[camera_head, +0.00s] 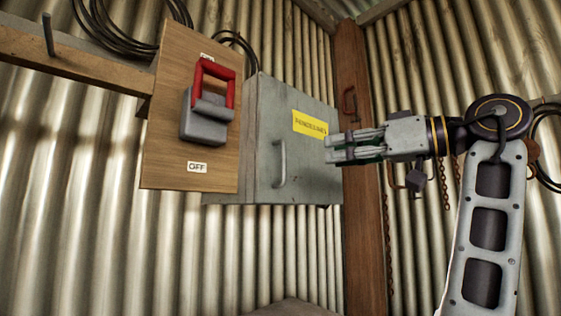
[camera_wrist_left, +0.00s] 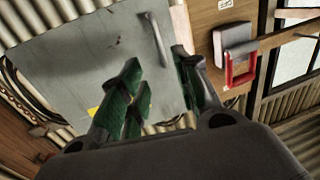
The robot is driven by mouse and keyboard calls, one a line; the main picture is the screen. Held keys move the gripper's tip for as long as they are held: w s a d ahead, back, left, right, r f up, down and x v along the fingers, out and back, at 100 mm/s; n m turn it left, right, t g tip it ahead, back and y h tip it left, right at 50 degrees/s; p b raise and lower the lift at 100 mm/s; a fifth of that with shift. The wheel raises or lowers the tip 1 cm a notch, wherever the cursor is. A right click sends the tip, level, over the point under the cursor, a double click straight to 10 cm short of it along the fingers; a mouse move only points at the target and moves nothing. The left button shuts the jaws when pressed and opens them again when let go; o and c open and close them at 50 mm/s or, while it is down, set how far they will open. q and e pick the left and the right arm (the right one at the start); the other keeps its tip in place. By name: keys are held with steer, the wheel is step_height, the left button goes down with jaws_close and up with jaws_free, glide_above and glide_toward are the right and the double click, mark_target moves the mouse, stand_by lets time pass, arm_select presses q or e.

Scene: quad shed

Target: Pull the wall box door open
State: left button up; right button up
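The grey wall box (camera_head: 262,115) hangs on the corrugated wall, and its door (camera_head: 310,175) looks closed. The door has a vertical grey bar handle (camera_head: 282,163) low on its left side and a yellow label (camera_head: 309,124). My left gripper (camera_head: 332,148) is in front of the door's right part, to the right of the handle and apart from it. In the left wrist view its green-padded fingers (camera_wrist_left: 163,88) are spread with nothing between them. The handle (camera_wrist_left: 157,40) shows beyond the fingertips there. My right gripper is in neither view.
A wooden board (camera_head: 160,140) with a red-handled switch (camera_head: 208,105) stands close left of the box. A wooden post (camera_head: 361,220) with a rusty handle stands right of it. Chains (camera_head: 388,245) and cable coils (camera_head: 125,35) hang nearby.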

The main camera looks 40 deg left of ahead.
mark_target(284, 178)
arm_select(q)
steer(key=shift+s+a+p, duration=0.15)
steer(key=shift+s+a, duration=0.1)
steer(key=shift+a, duration=2.05)
steer(key=shift+s+a+p, duration=0.1)
steer(key=shift+s+a, duration=0.15)
steer(key=shift+a, duration=2)
steer(key=shift+s+a+p, duration=0.15)
steer(key=shift+s+a, duration=0.1)
steer(key=shift+a, duration=2.05)
jaws_close()
